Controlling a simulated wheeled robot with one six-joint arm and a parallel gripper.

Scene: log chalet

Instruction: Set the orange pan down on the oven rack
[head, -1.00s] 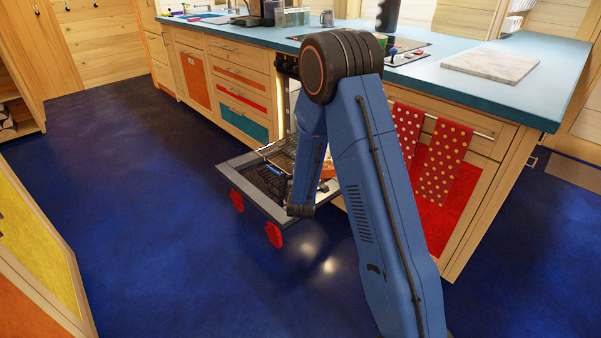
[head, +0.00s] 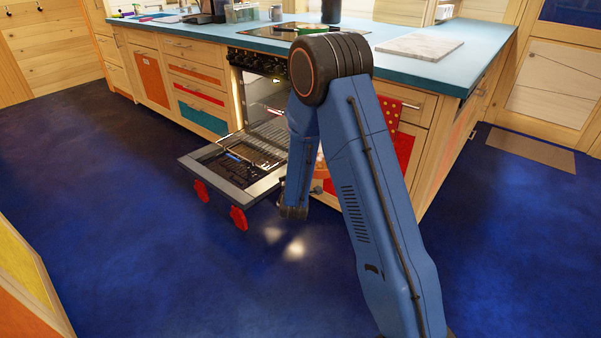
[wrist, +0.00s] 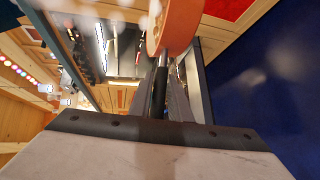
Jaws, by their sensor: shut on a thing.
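The orange pan (wrist: 180,24) is at the top of the wrist view, with its dark handle (wrist: 160,88) running down between my fingers. My gripper (wrist: 166,82) is shut on this handle. In the head view only a sliver of the pan (head: 320,168) shows between my arm links, and my arm mostly hides the gripper. The oven is open, its door (head: 228,178) folded down. The wire oven rack (head: 262,150) shows at the oven mouth, above the inner part of the door, left of my arm. The pan is apart from it, to its right.
Two red mitt-like things (head: 238,218) hang at the door's front edge. Above the oven is the blue counter (head: 400,68) with a hob (head: 290,32) and a marble board (head: 420,46). A dotted towel (head: 390,112) hangs right of my arm. The blue floor at left is clear.

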